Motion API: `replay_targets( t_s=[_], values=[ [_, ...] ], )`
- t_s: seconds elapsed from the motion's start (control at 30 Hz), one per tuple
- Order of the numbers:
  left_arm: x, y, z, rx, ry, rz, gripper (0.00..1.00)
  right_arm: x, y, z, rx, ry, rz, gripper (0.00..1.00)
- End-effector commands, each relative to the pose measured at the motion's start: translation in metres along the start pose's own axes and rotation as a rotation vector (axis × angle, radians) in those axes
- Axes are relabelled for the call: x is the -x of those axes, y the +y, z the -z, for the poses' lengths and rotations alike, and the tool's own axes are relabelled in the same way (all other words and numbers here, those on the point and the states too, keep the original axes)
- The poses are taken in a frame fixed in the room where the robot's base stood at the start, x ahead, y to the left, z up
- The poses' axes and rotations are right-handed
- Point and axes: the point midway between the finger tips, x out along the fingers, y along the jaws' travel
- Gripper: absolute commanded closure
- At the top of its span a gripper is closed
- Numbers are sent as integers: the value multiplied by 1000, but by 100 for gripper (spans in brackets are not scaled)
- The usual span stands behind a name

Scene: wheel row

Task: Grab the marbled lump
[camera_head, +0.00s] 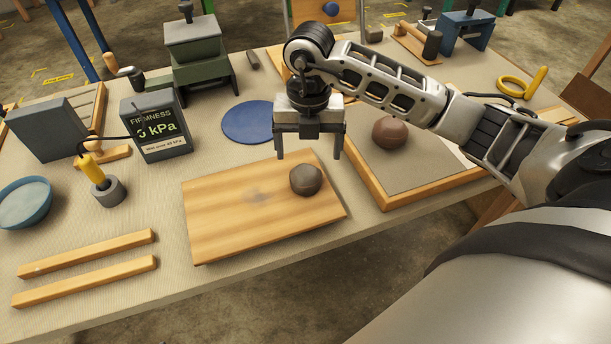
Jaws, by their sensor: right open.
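A redder brown lump (390,132) rests on a grey slab in a wooden frame (405,185) to the right. My right gripper (309,156) is open and empty, pointing down. Its fingertips show just above and behind the grey-brown lump in the picture, apart from it. My left gripper is out of view.
A firmness meter (158,128) reads 0 kPa, with a yellow-handled probe (93,170) in a grey holder. A blue disc (252,121), a blue bowl (25,203) and two wooden strips (85,282) lie around. A green press (195,60) stands behind.

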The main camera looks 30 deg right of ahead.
Motion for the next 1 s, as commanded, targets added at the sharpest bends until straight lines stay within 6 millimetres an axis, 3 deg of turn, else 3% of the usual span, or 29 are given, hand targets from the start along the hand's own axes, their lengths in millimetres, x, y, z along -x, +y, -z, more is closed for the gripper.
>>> replay_targets(
  t_s=[0.27,0.6,0.87,1.0],
  values=[
    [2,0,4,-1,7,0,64,-22,1,1,0,3,-1,15],
    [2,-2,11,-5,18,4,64,-67,5,4,1,3,-1,15],
    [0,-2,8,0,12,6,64,-70,5,3,2,0,-3,15],
    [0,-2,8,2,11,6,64,-69,5,3,2,0,-3,51]
  ],
)
